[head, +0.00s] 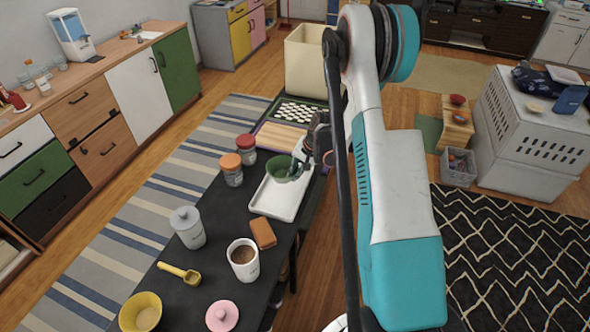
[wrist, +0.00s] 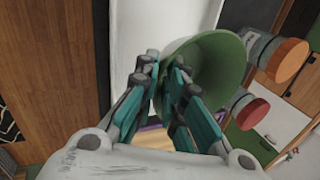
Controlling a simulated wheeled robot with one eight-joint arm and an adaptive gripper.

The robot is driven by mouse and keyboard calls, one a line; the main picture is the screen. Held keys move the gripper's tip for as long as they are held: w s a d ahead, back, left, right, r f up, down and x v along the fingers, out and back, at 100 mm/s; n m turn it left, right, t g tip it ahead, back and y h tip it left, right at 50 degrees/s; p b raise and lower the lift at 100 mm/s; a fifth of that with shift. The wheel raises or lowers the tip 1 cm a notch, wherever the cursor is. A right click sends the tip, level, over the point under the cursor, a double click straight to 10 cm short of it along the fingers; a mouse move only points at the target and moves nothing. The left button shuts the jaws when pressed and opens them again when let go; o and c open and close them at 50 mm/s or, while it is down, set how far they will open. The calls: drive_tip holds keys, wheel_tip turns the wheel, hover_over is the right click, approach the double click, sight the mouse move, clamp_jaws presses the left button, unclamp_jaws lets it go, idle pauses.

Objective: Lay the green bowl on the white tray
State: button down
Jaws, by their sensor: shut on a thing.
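The green bowl (head: 265,169) is at the far end of the dark table, over the white tray (head: 270,211). My gripper (head: 296,162) is shut on the bowl's rim on its right side. In the wrist view the bowl (wrist: 208,65) is large and tipped, with its wall between the teal fingers of my gripper (wrist: 172,80). The white tray (wrist: 139,50) shows behind the fingers. I cannot tell whether the bowl's underside touches the tray.
Two jars, one orange-lidded (head: 231,169) and one red-lidded (head: 246,149), stand left of the tray. A brown block (head: 263,233), a mug (head: 243,261) and a grey canister (head: 188,228) stand nearer. A cutting board (head: 280,137) lies beyond the tray. The tray's near part is bare.

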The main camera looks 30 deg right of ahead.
drive_tip(key=shift+f+b, duration=0.6)
drive_tip(key=shift+f, duration=1.4)
drive_tip(key=shift+f+b, duration=1.1)
drive_tip(key=shift+f, duration=0.2)
drive_tip(key=shift+r, duration=0.1)
drive_tip(key=shift+f+b, duration=0.2)
drive_tip(key=shift+b, duration=0.45)
drive_tip(key=c, duration=1.3)
unclamp_jaws()
drive_tip(key=shift+r, duration=0.2)
